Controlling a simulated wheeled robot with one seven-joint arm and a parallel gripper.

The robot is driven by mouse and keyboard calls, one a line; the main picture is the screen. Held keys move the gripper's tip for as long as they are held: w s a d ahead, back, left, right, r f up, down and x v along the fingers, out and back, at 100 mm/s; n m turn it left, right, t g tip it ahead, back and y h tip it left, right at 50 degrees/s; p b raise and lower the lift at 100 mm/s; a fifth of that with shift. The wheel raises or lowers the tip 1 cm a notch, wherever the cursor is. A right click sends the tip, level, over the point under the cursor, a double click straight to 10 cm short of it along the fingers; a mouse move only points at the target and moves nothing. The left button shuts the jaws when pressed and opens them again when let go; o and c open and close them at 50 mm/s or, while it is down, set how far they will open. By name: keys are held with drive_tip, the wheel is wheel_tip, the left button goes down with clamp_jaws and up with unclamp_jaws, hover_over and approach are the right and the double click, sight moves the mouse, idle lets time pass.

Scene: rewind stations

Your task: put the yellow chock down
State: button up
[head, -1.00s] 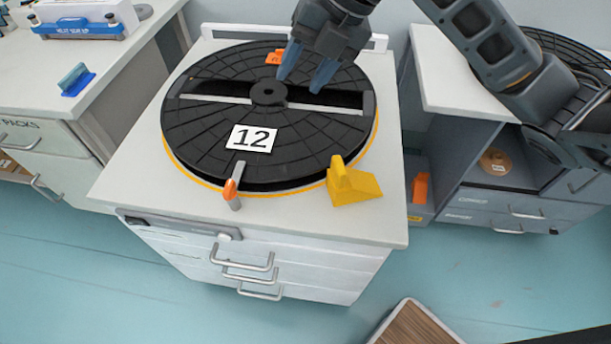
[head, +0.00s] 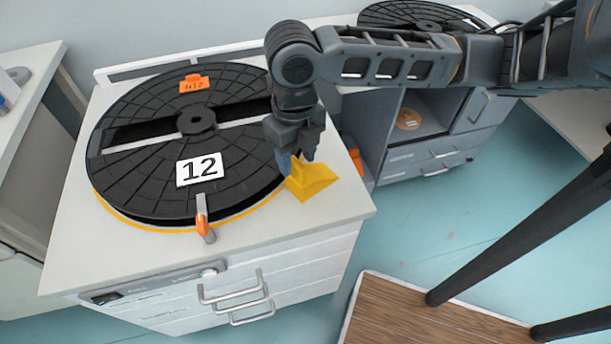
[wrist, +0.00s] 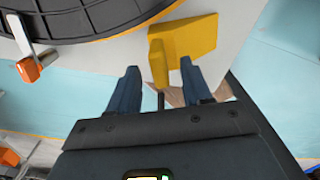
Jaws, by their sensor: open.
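The yellow chock (head: 310,181) sits on the pale cabinet top, at the right front of the black reel marked 12 (head: 150,160). My gripper (head: 298,160) is above and just behind the chock in the head view, pointing down. In the wrist view the gripper (wrist: 160,88) has its two blue fingers apart, with nothing held between them. The chock (wrist: 185,45) lies just beyond the fingertips there, its upright part roughly in line with the gap. I cannot tell whether a finger touches it.
An orange-tipped lever (head: 202,222) stands at the reel's front edge. An orange tag (head: 194,83) lies on the reel's back. The cabinet top (head: 240,238) is bare along its front. A wood-topped piece (head: 420,315) is at the lower right.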

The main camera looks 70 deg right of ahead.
drive_tip(key=shift+f, duration=1.25)
drive_tip(key=shift+c, duration=0.4)
clamp_jaws()
